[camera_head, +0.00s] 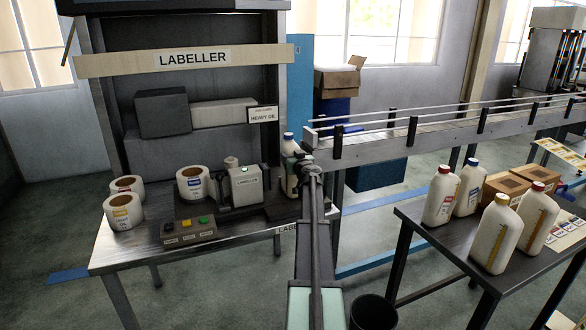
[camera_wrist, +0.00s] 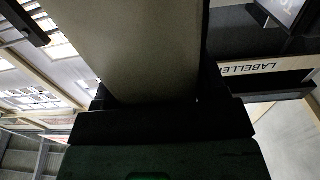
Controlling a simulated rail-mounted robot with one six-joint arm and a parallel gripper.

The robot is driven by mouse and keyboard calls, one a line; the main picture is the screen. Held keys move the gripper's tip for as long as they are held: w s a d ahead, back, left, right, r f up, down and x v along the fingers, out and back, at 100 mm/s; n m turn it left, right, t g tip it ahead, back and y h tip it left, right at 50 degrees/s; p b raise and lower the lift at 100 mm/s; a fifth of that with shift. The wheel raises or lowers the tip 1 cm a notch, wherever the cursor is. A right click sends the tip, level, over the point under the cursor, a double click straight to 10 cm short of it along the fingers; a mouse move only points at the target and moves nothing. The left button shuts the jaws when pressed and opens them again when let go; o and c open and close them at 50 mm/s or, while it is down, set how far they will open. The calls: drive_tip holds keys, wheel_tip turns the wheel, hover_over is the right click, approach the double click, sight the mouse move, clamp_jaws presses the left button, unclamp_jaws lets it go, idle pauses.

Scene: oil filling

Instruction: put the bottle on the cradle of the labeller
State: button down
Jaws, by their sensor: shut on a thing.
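A white bottle (camera_head: 290,182) with a blue cap is upright at the right side of the labeller (camera_head: 246,188). My gripper (camera_head: 299,164) is shut on the bottle; my arm hides its right side. In the wrist view the bottle (camera_wrist: 130,45) is a large pale surface close to the camera, in front of the dark gripper. The labeller is a grey unit with a green light. The bottle's lower end is by the dark base (camera_head: 275,213) to the labeller's right. I cannot tell whether it touches the base, and the cradle is not clearly distinguishable.
Label rolls (camera_head: 123,211) and a button box (camera_head: 188,232) occupy the bench's left and front. A conveyor (camera_head: 420,133) runs right from beside my gripper. A right-hand table (camera_head: 440,239) holds several bottles and brown boxes. A black bin (camera_head: 373,312) stands below.

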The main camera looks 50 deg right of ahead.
drive_tip(key=shift+f, duration=0.35)
drive_tip(key=shift+c, duration=0.8)
unclamp_jaws()
drive_tip(key=shift+r, duration=0.15)
